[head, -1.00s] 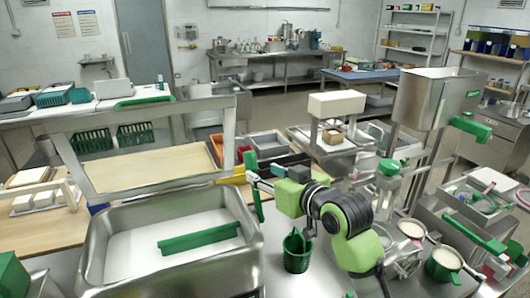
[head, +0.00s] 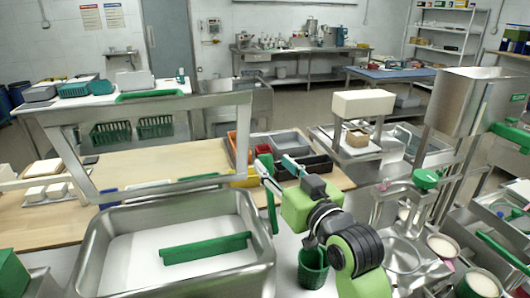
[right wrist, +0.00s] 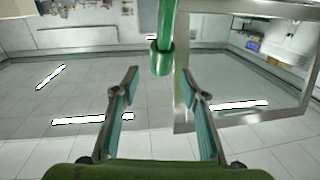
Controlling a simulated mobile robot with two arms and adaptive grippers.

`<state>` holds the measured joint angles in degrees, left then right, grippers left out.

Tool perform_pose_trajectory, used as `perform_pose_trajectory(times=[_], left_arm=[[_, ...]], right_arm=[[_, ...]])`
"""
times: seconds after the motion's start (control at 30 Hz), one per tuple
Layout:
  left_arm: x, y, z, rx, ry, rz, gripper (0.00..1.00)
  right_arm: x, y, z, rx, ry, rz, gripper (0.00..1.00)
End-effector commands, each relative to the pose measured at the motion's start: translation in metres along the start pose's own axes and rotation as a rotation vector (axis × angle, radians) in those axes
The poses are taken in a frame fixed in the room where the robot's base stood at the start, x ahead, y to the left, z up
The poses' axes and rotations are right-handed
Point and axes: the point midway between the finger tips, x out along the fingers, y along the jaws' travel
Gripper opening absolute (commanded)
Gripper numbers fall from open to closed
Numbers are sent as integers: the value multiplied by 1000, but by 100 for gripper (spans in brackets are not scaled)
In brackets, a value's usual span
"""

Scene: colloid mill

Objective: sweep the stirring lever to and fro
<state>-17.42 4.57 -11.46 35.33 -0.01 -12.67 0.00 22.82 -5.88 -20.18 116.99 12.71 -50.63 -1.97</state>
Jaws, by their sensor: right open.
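The stirring lever appears to be the upright green bar (head: 271,210) beside the right rim of the steel tank (head: 258,262); I cannot be sure of its linkage. My right gripper (head: 272,164) is at its upper part, with teal fingers spread. In the right wrist view a green rod with a thicker collar (right wrist: 162,58) comes down from the top, between and slightly beyond the open fingertips (right wrist: 160,74). It looks apart from both fingers. A green paddle-like bar (head: 205,248) lies across the tank's pale contents. My left gripper is not in view.
A green cup (head: 313,272) stands below my right arm. A steel hopper (head: 474,100) and pale-filled containers (head: 442,246) are at the right. Coloured bins (head: 290,142) lie behind the gripper. A steel frame (head: 150,105) rises behind the tank.

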Motion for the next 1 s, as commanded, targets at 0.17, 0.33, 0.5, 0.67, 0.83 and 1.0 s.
perform_pose_trajectory(times=[0.17,0.33,0.5,0.67,0.83,1.0], left_arm=[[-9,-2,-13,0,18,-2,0],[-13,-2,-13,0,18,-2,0],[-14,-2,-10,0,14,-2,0],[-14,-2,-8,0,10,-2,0],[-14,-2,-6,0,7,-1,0],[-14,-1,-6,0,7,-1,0]], right_arm=[[30,-1,-2,1,-1,-1,40],[49,0,-1,0,-1,-1,40],[57,0,0,0,0,-1,40],[58,0,0,0,0,-1,40],[58,0,0,0,0,-1,33],[58,0,0,0,0,-1,0]])
